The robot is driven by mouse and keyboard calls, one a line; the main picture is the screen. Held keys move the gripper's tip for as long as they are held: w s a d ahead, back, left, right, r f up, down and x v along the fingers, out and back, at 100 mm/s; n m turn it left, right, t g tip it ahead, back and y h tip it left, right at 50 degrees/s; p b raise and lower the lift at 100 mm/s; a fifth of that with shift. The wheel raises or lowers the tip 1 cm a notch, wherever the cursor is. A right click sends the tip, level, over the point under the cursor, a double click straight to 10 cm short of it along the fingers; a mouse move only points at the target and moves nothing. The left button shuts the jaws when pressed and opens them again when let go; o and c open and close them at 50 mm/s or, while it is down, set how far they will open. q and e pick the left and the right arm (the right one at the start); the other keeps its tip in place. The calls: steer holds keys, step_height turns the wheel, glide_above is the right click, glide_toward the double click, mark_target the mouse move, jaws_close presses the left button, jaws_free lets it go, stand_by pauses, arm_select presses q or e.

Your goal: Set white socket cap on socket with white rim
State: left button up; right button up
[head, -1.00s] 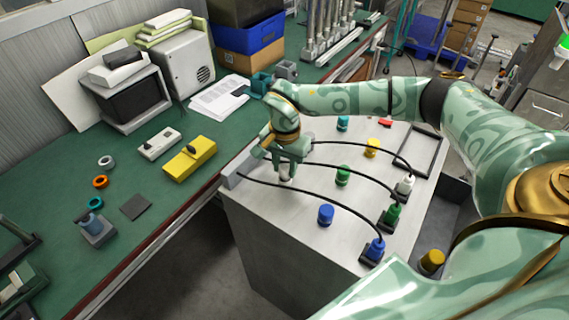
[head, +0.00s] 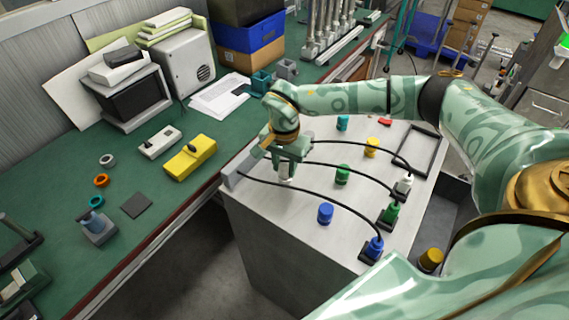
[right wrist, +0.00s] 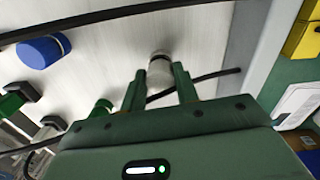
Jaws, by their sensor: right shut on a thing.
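My right gripper (head: 287,168) is shut on a small white cylinder, which I take as the white socket cap (head: 286,177). It points down over the left part of the grey cabinet top (head: 270,210). In the right wrist view the cap (right wrist: 160,70) sits between the two green fingertips (right wrist: 158,82); whether it touches the surface I cannot tell. A white plug-like piece (head: 404,185) stands on a dark base at the cabinet's right edge, with a black cable. My left gripper is not in view.
Green (head: 390,213) and blue (head: 375,247) plugs stand at the right edge. The green bench (head: 60,215) is at left.

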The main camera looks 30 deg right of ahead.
mark_target(284, 167)
steer(key=shift+p, duration=0.3)
steer(key=shift+f, duration=0.4)
stand_by(0.5)
steer(key=o, duration=0.7)
steer(key=shift+c, duration=0.2)
step_height(284, 167, up, 11)
steer(key=p, duration=0.9)
